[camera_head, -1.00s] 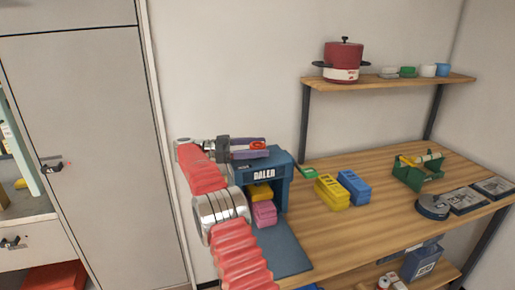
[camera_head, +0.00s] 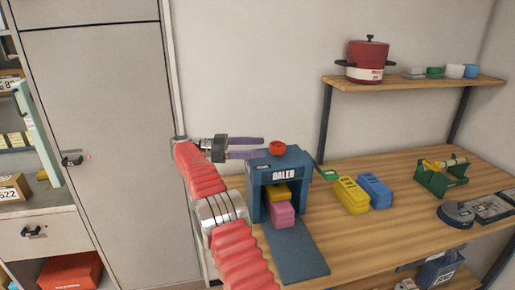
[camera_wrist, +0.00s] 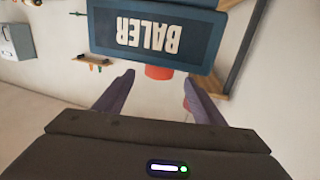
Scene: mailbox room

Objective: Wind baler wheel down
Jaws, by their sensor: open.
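The blue baler (camera_head: 279,178) stands on the wooden table, with its name on the front and a red wheel (camera_head: 277,148) on top. A yellow block (camera_head: 279,191) lies on a pink block (camera_head: 282,214) in its opening. My gripper (camera_head: 263,147) is open, its two purple fingers pointing right toward the wheel, just left of it. In the wrist view the baler (camera_wrist: 150,35) shows upside down at the top, and the red wheel (camera_wrist: 159,72) shows partly below its edge, ahead of the open fingers. The wheel appears to be apart from the fingers.
A blue ramp or mat (camera_head: 297,252) lies before the baler. Yellow blocks (camera_head: 349,195) and blue blocks (camera_head: 375,189) stand to its right, with a green crate (camera_head: 440,182) farther right. A shelf (camera_head: 420,82) with a red pot (camera_head: 366,60) hangs above. A grey cabinet (camera_head: 100,120) stands left.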

